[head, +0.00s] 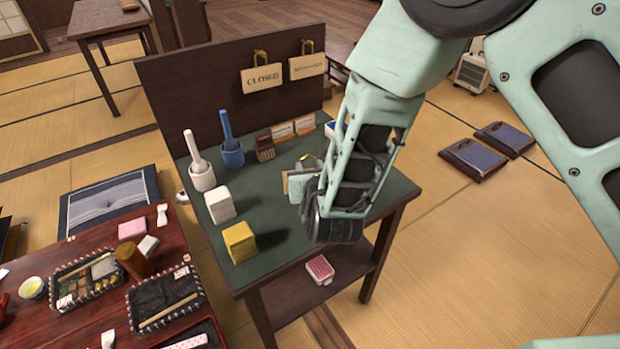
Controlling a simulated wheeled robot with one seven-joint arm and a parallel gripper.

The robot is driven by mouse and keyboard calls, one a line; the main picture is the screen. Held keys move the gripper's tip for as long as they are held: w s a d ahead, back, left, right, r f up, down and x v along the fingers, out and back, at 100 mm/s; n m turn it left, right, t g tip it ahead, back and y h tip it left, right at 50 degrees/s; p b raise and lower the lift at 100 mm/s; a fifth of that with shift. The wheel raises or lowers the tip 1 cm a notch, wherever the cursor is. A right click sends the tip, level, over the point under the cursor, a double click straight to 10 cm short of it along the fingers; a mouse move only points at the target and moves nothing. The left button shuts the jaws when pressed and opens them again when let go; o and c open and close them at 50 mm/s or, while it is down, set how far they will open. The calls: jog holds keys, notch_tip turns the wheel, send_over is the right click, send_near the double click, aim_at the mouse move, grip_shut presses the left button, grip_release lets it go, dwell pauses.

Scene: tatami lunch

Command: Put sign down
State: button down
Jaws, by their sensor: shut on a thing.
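My gripper (302,188) is over the right half of the green-topped stand (290,225). It is shut on a sign (286,184), of which only a thin wooden edge and what looks like a brass-coloured loop at the top show. The rest of the sign is hidden by my gripper. I cannot tell whether the sign touches the green top. Two other wooden signs hang from brass hooks on the dark back panel: one reads CLOSED (261,79), and another (307,67) hangs to its right with lettering too small to read.
On the green top stand a white cup with a handle (202,176), a blue one (232,155), a white block (220,205), a yellow block (239,242) and small cards (283,130). The front middle of the top is clear. A red table (60,320) with trays stands at left.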

jog(key=shift+f, duration=1.7)
jog(key=shift+f, duration=0.2)
jog(key=c, duration=1)
grip_release()
jog(key=shift+r, duration=0.1)
